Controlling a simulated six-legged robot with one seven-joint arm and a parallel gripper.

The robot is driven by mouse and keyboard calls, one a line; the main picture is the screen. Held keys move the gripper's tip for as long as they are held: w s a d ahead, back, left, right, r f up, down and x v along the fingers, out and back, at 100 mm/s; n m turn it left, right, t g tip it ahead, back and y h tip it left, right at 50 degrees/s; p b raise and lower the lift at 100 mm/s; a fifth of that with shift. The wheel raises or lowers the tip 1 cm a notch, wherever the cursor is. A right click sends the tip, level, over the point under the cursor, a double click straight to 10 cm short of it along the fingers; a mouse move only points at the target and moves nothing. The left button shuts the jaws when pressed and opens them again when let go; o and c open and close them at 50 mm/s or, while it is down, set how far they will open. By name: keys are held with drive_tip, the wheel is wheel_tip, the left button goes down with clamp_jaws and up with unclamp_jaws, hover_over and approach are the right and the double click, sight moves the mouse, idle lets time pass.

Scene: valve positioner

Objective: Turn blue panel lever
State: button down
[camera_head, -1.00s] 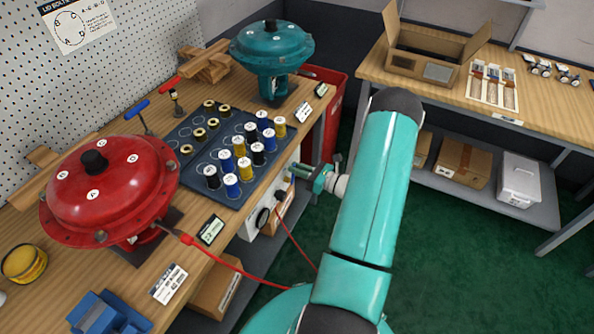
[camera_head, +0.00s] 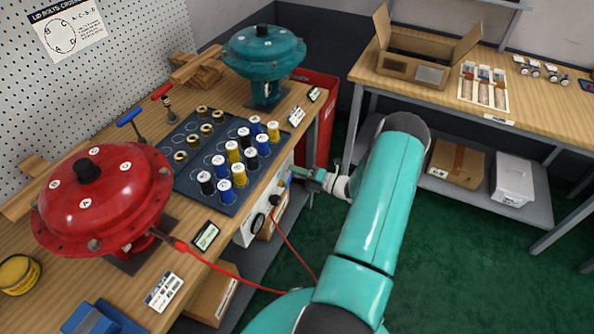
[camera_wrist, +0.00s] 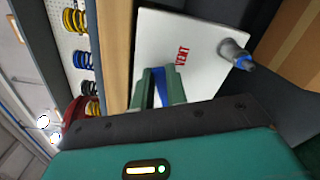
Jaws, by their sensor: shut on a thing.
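The blue panel lever (camera_wrist: 160,88) shows in the wrist view between the two green fingers of my gripper (camera_wrist: 159,87). The fingers are shut on it. In the head view a small blue part of the lever (camera_head: 284,183) shows at the front of the white panel (camera_head: 247,233) under the bench edge. My gripper (camera_head: 292,175) reaches it from the right. The white panel (camera_wrist: 190,30) with red "VENT" lettering is behind the fingers in the wrist view. The lever's pivot is hidden.
A metal fitting (camera_wrist: 236,56) sticks out of the panel. The wooden bench holds a spool tray and a teal actuator (camera_head: 263,55). Green floor is clear on the right.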

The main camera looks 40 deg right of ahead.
drive_tip(key=shift+d+f+m, duration=0.15)
drive_tip(key=shift+f+m, duration=0.55)
drive_tip(key=shift+m, duration=0.55)
drive_tip(key=shift+d+f+m, duration=0.15)
drive_tip(key=shift+f+m, duration=0.5)
drive_tip(key=shift+m, duration=0.6)
drive_tip(key=c, duration=1.4)
unclamp_jaws()
drive_tip(key=v, duration=1.3)
drive_tip(key=shift+s, duration=0.4)
